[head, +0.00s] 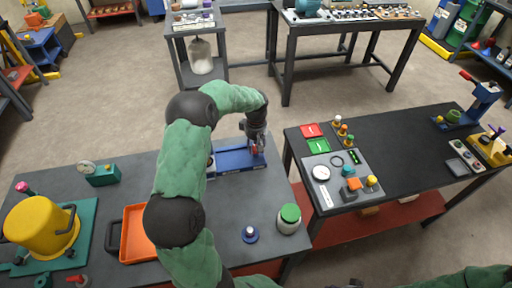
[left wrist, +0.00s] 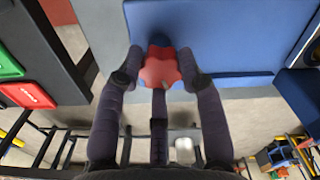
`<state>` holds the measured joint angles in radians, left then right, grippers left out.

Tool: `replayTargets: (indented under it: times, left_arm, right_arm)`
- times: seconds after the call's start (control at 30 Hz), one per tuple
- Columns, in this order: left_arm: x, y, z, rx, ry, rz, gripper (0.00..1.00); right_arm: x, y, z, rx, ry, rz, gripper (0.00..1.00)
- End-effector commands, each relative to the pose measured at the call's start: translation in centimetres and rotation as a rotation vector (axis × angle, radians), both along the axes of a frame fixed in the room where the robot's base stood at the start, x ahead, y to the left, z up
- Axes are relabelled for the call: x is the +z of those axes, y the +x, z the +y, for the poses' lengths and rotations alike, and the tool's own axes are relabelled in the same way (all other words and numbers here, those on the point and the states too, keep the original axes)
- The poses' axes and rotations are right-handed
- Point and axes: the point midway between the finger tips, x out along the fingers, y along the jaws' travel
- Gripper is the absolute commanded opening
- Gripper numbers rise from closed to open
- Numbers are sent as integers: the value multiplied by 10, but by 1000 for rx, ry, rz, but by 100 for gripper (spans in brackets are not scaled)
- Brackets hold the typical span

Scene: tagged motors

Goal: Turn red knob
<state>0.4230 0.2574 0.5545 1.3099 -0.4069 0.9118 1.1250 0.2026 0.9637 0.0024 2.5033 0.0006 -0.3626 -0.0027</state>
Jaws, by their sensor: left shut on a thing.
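The red knob (left wrist: 161,68) is a lobed, star-like handle in the left wrist view, set at the edge of a blue fixture (left wrist: 225,35). My left gripper (left wrist: 163,76) has its dark fingers closed around the knob from both sides. In the head view my left gripper (head: 257,143) is at the right end of the blue fixture (head: 232,160), and the knob is mostly hidden there. My right gripper is not in view; only a bit of green arm shows at the bottom right.
The grey bench holds an orange tray (head: 137,236), a yellow pot (head: 42,228), a green-lidded jar (head: 289,217) and a blue-based knob (head: 250,234). A second table (head: 405,150) with a control panel stands to the right, across a gap.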

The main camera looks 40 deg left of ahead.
Motion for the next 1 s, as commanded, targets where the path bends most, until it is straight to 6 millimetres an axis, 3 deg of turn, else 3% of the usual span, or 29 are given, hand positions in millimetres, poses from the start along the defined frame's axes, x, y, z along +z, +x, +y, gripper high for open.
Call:
replayTargets:
  times: [0.7, 1.0]
  left_arm:
    - [-2, -1, -1, 813, -1, 2, 15]
    - [-1, -1, -1, 885, -1, 2, 15]
  right_arm:
    - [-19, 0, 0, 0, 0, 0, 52]
    - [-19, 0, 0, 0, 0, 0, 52]
